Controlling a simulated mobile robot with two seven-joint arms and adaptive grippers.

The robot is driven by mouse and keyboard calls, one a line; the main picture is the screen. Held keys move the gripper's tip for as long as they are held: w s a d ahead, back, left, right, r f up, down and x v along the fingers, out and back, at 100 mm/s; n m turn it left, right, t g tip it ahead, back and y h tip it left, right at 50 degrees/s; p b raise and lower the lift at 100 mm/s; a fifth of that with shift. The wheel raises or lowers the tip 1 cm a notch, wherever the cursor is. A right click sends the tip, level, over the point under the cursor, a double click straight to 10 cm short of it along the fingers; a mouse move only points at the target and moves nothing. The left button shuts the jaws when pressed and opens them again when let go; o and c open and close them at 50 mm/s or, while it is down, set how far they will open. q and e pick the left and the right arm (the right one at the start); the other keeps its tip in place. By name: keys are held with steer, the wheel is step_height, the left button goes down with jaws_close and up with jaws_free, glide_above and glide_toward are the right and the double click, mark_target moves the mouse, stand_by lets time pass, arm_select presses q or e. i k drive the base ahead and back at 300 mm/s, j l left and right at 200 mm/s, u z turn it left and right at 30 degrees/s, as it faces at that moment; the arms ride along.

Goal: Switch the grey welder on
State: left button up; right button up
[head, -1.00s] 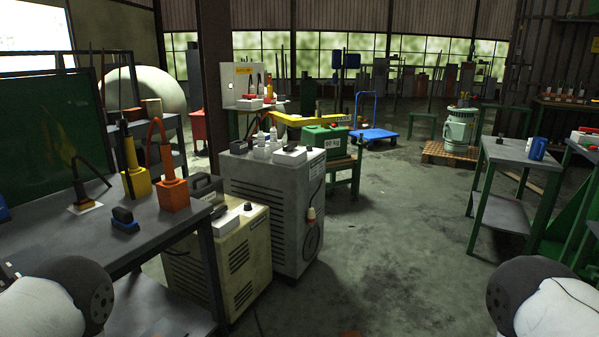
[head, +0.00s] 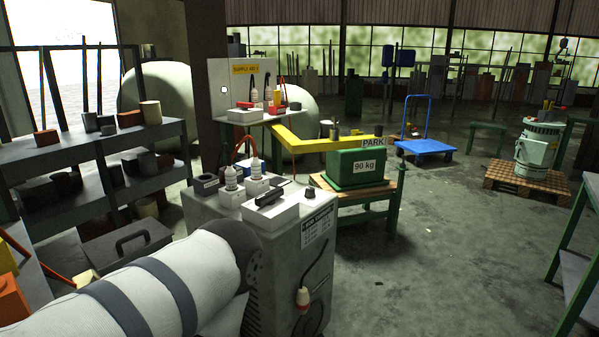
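The grey welder (head: 322,262) is a tall box-shaped cabinet at the lower middle of the head view. On its top are a white box with a black lever-like part (head: 270,197), a black knob (head: 309,192) and several small white-bodied pieces. A printed label (head: 317,227) and a hanging cable with an orange-white plug (head: 303,298) show on its right side. My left arm crosses in front of its lower left part and hides it. Neither gripper shows. I cannot tell the switch's position.
A green 90 kg block (head: 353,168) sits on a stand behind the welder, under a yellow beam (head: 325,143). Dark shelves (head: 100,148) stand left. A blue cart (head: 424,147) and a pallet (head: 525,182) stand farther back. The floor right of the welder is clear.

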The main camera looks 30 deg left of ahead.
mark_target(268, 197)
steer(key=i+u, duration=0.45)
steer(key=i+l+u, duration=0.2)
steer(key=u, duration=0.25)
steer(key=i+l+u, duration=0.3)
steer(key=u, duration=0.15)
steer(key=i+l+u, duration=0.25)
steer(key=l+u, duration=0.15)
